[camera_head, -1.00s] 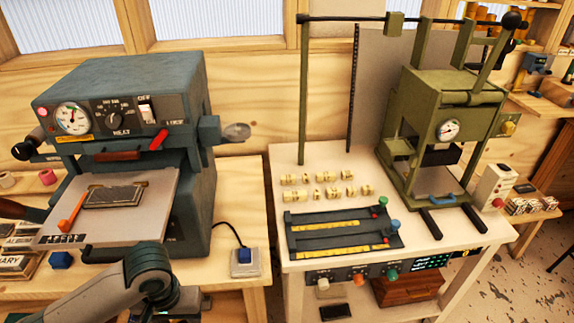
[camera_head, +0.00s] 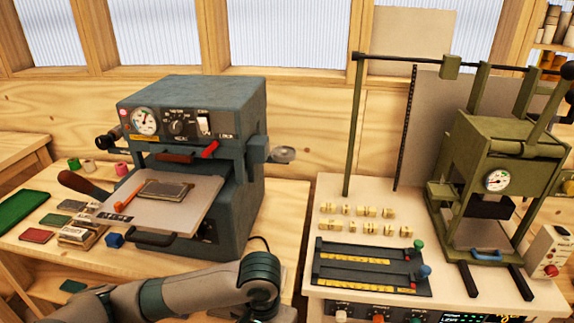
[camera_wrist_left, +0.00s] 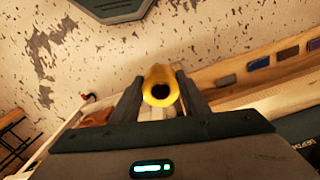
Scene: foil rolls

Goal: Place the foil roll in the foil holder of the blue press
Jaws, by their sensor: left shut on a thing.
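The blue press (camera_head: 190,150) is a blue-grey machine with a gauge and a switch, left of centre in the head view. A grey plate (camera_head: 165,200) extends from its front with a dark block (camera_head: 165,190) on it. A small round grey piece (camera_head: 283,155) sticks out on its right side; I cannot tell whether it is the foil holder. In the left wrist view my left gripper (camera_wrist_left: 160,86) is shut on a gold foil roll (camera_wrist_left: 158,72), its hollow end facing the camera. My left gripper is hidden in the head view. My right gripper is not in view.
An olive-green press (camera_head: 505,165) stands on a white bench (camera_head: 320,195) at the right, with several small brass type pieces and a dark composing tray (camera_head: 370,268).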

